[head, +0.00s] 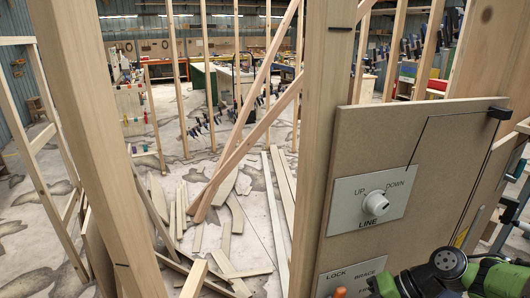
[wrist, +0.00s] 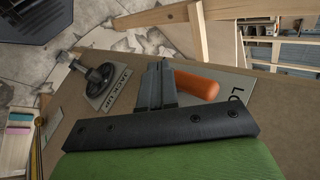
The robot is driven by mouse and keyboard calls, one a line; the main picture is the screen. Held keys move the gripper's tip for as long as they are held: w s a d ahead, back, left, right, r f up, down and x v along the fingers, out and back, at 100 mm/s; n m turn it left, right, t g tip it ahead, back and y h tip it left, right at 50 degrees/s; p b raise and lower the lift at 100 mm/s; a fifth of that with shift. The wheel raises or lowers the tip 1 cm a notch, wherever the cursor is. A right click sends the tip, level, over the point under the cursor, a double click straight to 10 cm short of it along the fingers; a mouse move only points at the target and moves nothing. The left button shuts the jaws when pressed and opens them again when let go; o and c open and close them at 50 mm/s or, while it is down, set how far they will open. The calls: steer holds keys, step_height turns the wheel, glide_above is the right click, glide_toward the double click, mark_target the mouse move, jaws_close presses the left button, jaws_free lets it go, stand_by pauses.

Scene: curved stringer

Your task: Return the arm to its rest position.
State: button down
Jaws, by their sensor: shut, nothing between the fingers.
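My gripper (wrist: 155,85) shows in the wrist view, its dark fingers together in front of the brown panel. In the head view the black and green end of my arm is at the lower right, with the gripper (head: 378,288) partly cut off by the frame's bottom edge. An orange handle (wrist: 197,85) sits just right of the fingers in the wrist view, partly covered by them; I cannot tell whether they touch. Its tip (head: 340,293) shows at the bottom of the head view.
The brown panel (head: 365,150) carries a white knob (head: 375,203) between UP and DOWN, above a LOCK BRACE plate (head: 350,277). A black handwheel (wrist: 98,78) stands by a JACK UP plate. A thick wooden post (head: 325,110) is left of the panel. Loose boards (head: 225,215) litter the floor.

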steer(key=s+a+r+n+t+h, duration=0.1)
steer(key=s+a+r+t+h, duration=0.1)
steer(key=s, duration=0.5)
steer(key=s+a+r+n+t+h, duration=0.2)
steer(key=s+a+r+h, duration=0.2)
steer(key=s+r+h, duration=0.3)
steer(key=shift+s+r, duration=0.15)
steer(key=shift+s, duration=0.05)
